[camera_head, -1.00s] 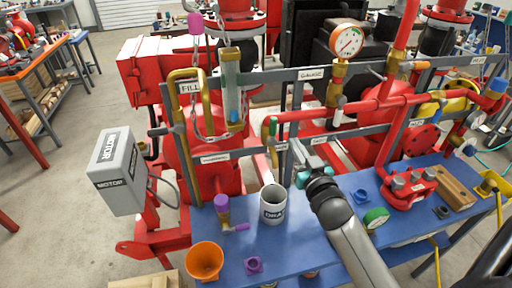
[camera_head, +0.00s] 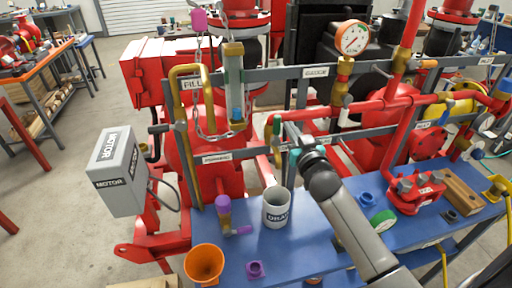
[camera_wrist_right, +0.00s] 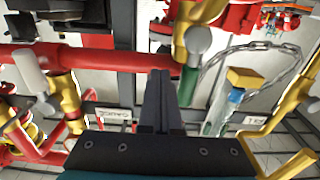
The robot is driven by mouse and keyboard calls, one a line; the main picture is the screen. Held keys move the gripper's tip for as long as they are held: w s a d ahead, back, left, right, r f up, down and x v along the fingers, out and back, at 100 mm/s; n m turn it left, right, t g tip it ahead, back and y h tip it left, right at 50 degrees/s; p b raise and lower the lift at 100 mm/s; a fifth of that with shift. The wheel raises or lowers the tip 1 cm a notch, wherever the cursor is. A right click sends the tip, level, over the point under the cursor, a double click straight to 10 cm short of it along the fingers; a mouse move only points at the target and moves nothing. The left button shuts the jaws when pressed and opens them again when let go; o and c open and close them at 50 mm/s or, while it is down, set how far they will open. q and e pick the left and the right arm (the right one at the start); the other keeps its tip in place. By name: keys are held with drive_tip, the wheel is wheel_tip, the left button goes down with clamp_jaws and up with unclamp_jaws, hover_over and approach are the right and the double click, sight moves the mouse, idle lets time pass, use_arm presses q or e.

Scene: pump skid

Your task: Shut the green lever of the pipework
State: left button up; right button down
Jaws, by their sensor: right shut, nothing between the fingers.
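The green lever (camera_head: 277,125) is upright in the head view, at the left end of the red horizontal pipe (camera_head: 340,110). In the right wrist view the green lever (camera_wrist_right: 188,85) lies just right of the fingers, below a brass valve body (camera_wrist_right: 190,30) with a grey round end. My right gripper (camera_head: 289,129) is shut and empty, close to the right of the lever. Its dark fingers (camera_wrist_right: 160,76) are together in the wrist view; I cannot tell whether they touch the lever. My left gripper is not in view.
A grey rail (camera_head: 300,74), a gauge (camera_head: 352,38) and a hanging chain (camera_head: 206,120) are near the lever.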

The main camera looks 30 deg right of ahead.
drive_tip(key=a, duration=0.1)
drive_tip(key=w+a+r, duration=0.1)
drive_tip(key=shift+w+a, duration=0.1)
drive_tip(key=shift+a, duration=0.2)
drive_tip(key=shift+w+a, duration=0.25)
drive_tip(key=shift+a, duration=0.6)
drive_tip(key=shift+w+a+f+b, duration=0.1)
drive_tip(key=shift+a+f+b, duration=0.15)
drive_tip(key=shift+a, duration=0.3)
approach(274, 127)
drive_tip(key=shift+w+a+f, duration=0.25)
drive_tip(key=shift+a+f, duration=0.1)
drive_tip(key=shift+a, duration=0.4)
drive_tip(key=shift+w+a+f, duration=0.25)
drive_tip(key=shift+a+f, duration=0.1)
drive_tip(key=shift+a, duration=0.4)
drive_tip(key=shift+w+a+f, duration=0.3)
drive_tip(key=shift+a+f, duration=0.1)
drive_tip(key=shift+a, duration=0.35)
